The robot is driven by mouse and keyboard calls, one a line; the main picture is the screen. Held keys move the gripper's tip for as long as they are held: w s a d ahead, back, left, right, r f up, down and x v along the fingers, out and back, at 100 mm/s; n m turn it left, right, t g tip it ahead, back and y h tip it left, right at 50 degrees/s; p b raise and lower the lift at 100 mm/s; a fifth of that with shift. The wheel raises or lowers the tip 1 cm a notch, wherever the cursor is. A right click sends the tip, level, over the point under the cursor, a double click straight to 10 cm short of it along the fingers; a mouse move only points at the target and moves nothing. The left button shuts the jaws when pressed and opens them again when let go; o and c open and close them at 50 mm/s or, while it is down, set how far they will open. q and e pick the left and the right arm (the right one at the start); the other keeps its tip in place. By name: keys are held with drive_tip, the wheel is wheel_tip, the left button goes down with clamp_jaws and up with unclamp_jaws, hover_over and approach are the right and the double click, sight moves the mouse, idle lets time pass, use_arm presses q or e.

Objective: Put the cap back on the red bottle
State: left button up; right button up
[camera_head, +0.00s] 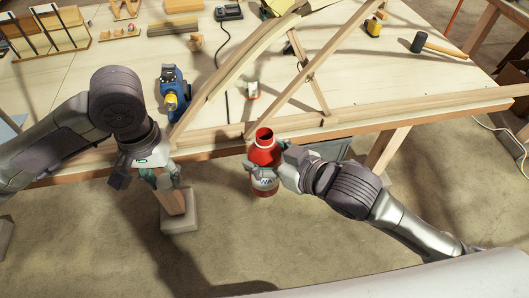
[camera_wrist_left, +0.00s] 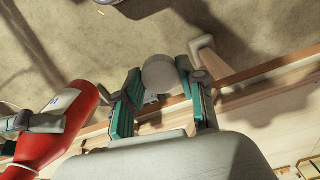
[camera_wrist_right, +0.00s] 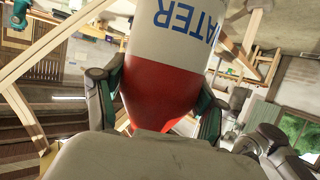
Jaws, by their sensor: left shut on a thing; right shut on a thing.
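The red bottle (camera_head: 265,156) is held upright in front of the table edge, its dark round mouth open at the top. My right gripper (camera_head: 268,173) is shut around its body. In the right wrist view the bottle (camera_wrist_right: 165,85) shows a white band with "WATER" lettering between my fingers. My left gripper (camera_head: 165,180) is to the left of the bottle, apart from it, fingers pointing down. In the left wrist view it is shut on the pale grey round cap (camera_wrist_left: 160,74) at its fingertips. The bottle (camera_wrist_left: 50,125) shows at the left there. The cap is hard to make out in the head view.
The wooden workbench (camera_head: 130,70) lies behind both grippers, with bent laths (camera_head: 240,65) and a wooden frame across it. The floor in front is open.

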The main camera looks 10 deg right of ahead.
use_arm(q)
drive_tip(key=w+d+r+m, duration=0.35)
drive_tip(key=d+r, duration=0.45)
drive_tip(key=d, duration=0.3)
wheel_tip(320, 180, up, 7)
drive_tip(key=m, duration=0.1)
hover_over(265, 163)
drive_tip(key=w, duration=0.3)
drive_tip(key=shift+d, duration=0.3)
drive_tip(key=shift+a+f, duration=0.1)
drive_tip(key=shift+f, duration=2)
drive_tip(key=shift+f, duration=0.1)
drive_tip(key=shift+f, duration=0.75)
drive_tip(key=shift+f, duration=0.6)
